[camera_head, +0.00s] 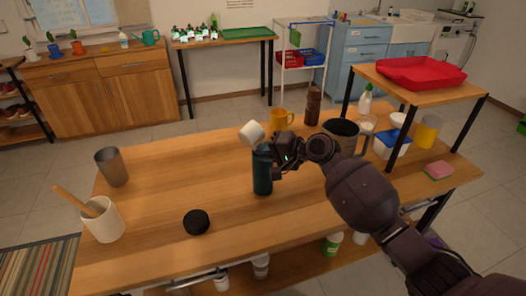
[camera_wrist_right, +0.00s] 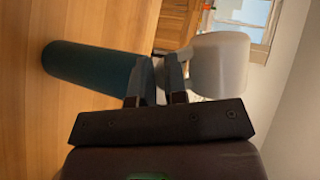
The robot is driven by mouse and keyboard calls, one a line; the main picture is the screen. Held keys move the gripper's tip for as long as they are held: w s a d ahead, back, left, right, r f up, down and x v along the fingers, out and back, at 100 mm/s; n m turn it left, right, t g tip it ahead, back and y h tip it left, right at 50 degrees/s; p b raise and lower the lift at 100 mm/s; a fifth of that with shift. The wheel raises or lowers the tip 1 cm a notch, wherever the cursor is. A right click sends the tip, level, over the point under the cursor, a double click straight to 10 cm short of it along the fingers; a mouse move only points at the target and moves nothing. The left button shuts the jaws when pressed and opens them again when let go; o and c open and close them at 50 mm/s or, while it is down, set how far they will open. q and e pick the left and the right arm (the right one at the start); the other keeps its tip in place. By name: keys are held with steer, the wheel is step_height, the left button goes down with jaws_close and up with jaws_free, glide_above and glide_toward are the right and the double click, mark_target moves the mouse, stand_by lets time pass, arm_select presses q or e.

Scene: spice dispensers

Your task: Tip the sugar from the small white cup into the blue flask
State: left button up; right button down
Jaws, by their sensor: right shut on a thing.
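The small white cup (camera_head: 251,132) is tilted on its side just above the dark blue-green flask (camera_head: 262,172), which stands upright on the wooden table. My right gripper (camera_head: 269,143) is shut on the cup and holds it off the table, near the flask's top. In the right wrist view the cup (camera_wrist_right: 220,65) is beside the fingers (camera_wrist_right: 161,82), with the flask (camera_wrist_right: 90,70) on the other side. The inside of the cup, any sugar and the flask's mouth are hidden. My left gripper is not in view.
A round black lid-like piece (camera_head: 196,221) lies left of the flask. A utensil pot (camera_head: 104,220) and metal cup (camera_head: 112,167) stand at left. A yellow mug (camera_head: 281,119), brown bottle (camera_head: 312,106) and dark pitcher (camera_head: 341,133) stand behind. The table's left middle is clear.

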mark_target(254, 140)
steer(key=shift+s+a+f+n+t+h+p, duration=1.4)
steer(key=shift+n+t+h+p, duration=1.7)
steer(key=shift+n+p, duration=1.05)
arm_select(q)
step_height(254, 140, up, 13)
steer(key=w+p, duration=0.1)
steer(key=p, duration=0.1)
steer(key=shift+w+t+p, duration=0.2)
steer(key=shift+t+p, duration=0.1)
steer(key=shift+p, duration=0.05)
arm_select(e)
steer(key=shift+n, duration=0.35)
steer(key=shift+d+r, duration=0.1)
steer(key=shift+r, duration=2.3)
